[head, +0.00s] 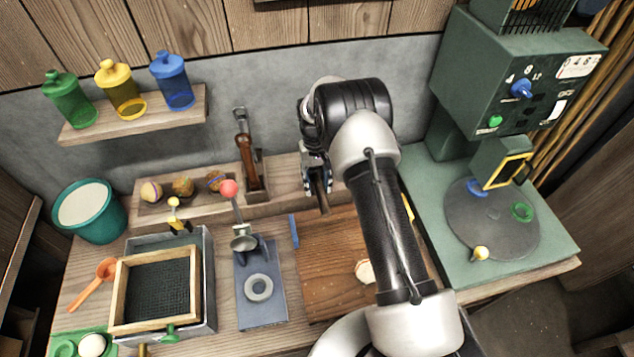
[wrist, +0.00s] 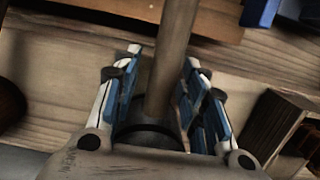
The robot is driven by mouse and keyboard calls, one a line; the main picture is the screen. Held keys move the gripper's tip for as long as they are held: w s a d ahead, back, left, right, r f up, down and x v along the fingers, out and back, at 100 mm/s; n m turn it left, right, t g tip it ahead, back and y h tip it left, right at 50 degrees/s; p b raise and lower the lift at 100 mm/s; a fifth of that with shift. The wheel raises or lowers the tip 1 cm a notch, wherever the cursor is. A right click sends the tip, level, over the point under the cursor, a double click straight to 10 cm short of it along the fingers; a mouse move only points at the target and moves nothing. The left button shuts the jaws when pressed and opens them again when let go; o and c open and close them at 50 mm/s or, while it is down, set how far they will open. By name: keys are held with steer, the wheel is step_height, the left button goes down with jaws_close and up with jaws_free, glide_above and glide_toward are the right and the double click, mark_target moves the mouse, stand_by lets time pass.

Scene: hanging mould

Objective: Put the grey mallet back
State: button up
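My gripper (head: 315,172) is above the wooden ledge at the back of the bench, pointing down. A grey-brown round shaft, which I take for the handle of the grey mallet (wrist: 174,60), stands between its blue-padded fingers in the wrist view and runs out past their tips. The shaft (head: 323,196) also shows below my gripper in the head view. The mallet's head is not clearly visible. A wooden holder (head: 256,193) with a brown-handled tool (head: 247,160) stands left of my gripper.
A brown board (head: 320,255) lies in front, with a blue strip (head: 294,231) at its left edge. A blue stand with a red-knobbed lever (head: 229,188) is left of it. A green machine (head: 480,110) stands at the right. A shelf with bottles (head: 130,125) hangs at the back left.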

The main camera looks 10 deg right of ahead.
steer(key=shift+r, duration=0.1)
step_height(320, 180, up, 12)
steer(key=w+p, duration=0.2)
steer(key=p, duration=0.1)
step_height(320, 180, up, 12)
steer(key=f+t, duration=0.1)
glide_above(316, 173)
steer(key=s, duration=0.3)
steer(key=s+r+t, duration=0.2)
steer(key=s+r, duration=0.7)
steer(key=r, duration=0.4)
steer(key=s+r+t, duration=0.2)
steer(key=s+r, duration=0.4)
steer(key=s, duration=0.6)
steer(key=s+f+t, duration=0.1)
steer(key=s+f, duration=0.1)
steer(key=s, duration=1)
steer(key=shift+s+d+f+t, duration=0.25)
steer(key=shift+s+f+t, duration=0.05)
steer(key=shift+s+f, duration=0.1)
